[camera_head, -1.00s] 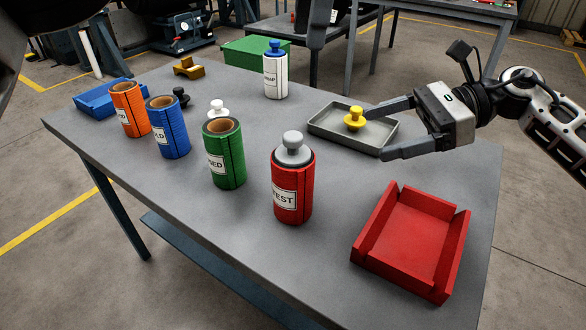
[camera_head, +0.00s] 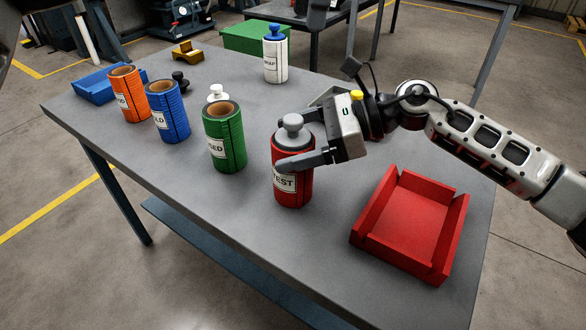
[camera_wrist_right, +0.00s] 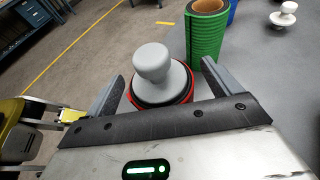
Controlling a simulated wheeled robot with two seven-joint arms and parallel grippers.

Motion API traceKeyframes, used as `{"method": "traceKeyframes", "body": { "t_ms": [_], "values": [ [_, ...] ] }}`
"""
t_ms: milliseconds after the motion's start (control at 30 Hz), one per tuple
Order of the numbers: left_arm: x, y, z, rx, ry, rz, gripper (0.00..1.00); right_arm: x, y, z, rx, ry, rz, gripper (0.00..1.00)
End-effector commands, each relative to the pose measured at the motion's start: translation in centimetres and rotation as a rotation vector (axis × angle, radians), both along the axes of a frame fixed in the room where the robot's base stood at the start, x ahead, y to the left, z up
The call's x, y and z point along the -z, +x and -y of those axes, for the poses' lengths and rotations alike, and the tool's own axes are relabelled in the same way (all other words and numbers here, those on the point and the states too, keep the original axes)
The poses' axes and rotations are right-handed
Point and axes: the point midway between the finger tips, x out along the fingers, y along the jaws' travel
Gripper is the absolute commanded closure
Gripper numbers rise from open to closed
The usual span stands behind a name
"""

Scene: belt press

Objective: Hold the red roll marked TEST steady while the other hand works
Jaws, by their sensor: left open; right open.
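The red roll marked TEST (camera_head: 292,193) stands upright on the grey table with a grey knobbed plug (camera_head: 293,127) in its top. My right gripper (camera_head: 295,140) is open around its upper part, one finger crossing in front just above the label. In the right wrist view the plug (camera_wrist_right: 153,62) and the roll's red rim (camera_wrist_right: 185,90) lie between the two open fingers (camera_wrist_right: 163,82); firm contact does not show.
A green roll (camera_head: 225,150) stands close left of the red one, with blue (camera_head: 168,125) and orange (camera_head: 130,105) rolls beyond. A white roll (camera_head: 276,65) stands at the back. An empty red tray (camera_head: 435,255) lies at right. The yellow knob (camera_head: 356,95) is mostly hidden behind my right gripper.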

Motion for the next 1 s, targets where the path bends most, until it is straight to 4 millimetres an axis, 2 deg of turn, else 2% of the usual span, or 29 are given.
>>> {"method": "traceKeyframes", "body": {
  "t_ms": [300,367,533,567,833,933,1000],
  "values": [
    [0.0,0.0,0.0,0.000,0.000,0.000,0.46,0.1,0.0,-0.3,0.000,0.000,0.000,0.10],
    [0.0,0.0,0.0,0.000,0.000,0.000,0.46,0.1,0.0,-0.3,0.000,0.000,0.000,0.24],
    [0.0,0.0,0.0,0.000,0.000,0.000,0.46,0.1,0.0,-0.2,0.000,0.000,0.000,0.72],
    [0.0,0.0,0.0,0.000,0.000,0.000,0.46,0.1,0.0,-0.2,0.000,0.000,0.000,0.77],
    [0.1,0.0,0.0,0.025,-0.002,-0.005,0.46,0.1,0.0,-0.2,0.000,0.000,0.000,0.77],
    [0.6,0.0,-0.2,0.129,-0.010,-0.023,0.46,0.1,0.0,-0.2,0.000,0.000,0.000,0.77],
    [1.0,0.0,-0.4,0.263,-0.021,-0.043,0.46,0.1,0.0,-0.2,0.000,-0.001,0.000,0.77]
  ]
}}
